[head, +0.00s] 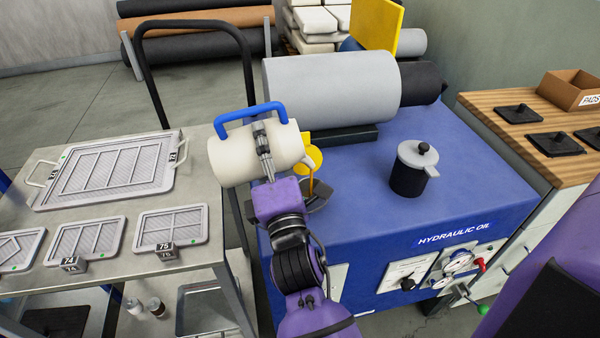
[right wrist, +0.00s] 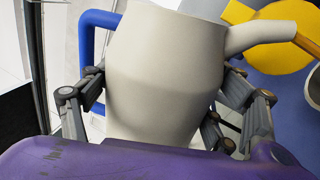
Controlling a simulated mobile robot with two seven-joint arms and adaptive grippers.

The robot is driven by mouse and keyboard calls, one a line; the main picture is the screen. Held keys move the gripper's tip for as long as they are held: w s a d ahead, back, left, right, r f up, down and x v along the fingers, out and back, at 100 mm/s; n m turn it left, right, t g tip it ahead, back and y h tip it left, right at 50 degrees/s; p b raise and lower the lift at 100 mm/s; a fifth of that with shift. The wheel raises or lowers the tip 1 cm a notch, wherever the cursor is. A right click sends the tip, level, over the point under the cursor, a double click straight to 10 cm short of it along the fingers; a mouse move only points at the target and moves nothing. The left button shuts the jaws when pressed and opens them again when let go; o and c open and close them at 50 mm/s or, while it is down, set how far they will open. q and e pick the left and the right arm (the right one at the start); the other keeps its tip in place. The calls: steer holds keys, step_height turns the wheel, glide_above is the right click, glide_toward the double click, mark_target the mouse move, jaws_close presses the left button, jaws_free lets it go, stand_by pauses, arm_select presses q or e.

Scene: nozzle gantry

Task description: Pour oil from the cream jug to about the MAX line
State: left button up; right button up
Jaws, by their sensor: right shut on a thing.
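The cream jug (head: 226,160) has a blue handle and lies tipped over, its spout to the right at the left edge of the blue hydraulic oil unit (head: 465,190). My right gripper (head: 263,140) is shut on the jug's body. In the right wrist view the fingers sit on both sides of the jug (right wrist: 165,75). An amber oil stream (head: 312,186) runs down from the spout, beside a yellow disc (head: 309,158). The dark filler opening (head: 319,196) below is partly hidden by my arm. I cannot make out a MAX line. My left gripper is not in view.
A metal cart (head: 120,206) with framed filter panels stands at left. A wooden-topped bench (head: 520,95) with dark pads and a box (head: 572,88) is at right.

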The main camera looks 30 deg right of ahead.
steer(key=shift+w+a+n, duration=0.1)
steer(key=shift+a+n, duration=0.2)
steer(key=shift+n, duration=0.3)
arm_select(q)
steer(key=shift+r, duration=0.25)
arm_select(e)
steer(key=shift+w+a+f+n+y, duration=0.1)
steer(key=shift+a+f+n+y, duration=0.25)
steer(key=shift+f+n, duration=0.35)
steer(key=shift+w+a+f+n+y, duration=0.15)
steer(key=shift+f+n+y, duration=0.3)
steer(key=shift+n, duration=0.45)
steer(key=shift+a+f+n+y+p, duration=0.15)
steer(key=shift+f+n+y+p, duration=0.05)
steer(key=shift+f+n, duration=0.4)
steer(key=shift+a+f+n+y+p, duration=0.2)
steer(key=shift+f+n, duration=0.3)
steer(key=shift+n, duration=0.2)
steer(key=shift+r+n+p, duration=0.5)
steer(key=shift+r+p, duration=0.15)
steer(key=shift+p, duration=0.1)
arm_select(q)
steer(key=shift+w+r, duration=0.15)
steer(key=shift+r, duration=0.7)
arm_select(e)
steer(key=shift+f, duration=0.1)
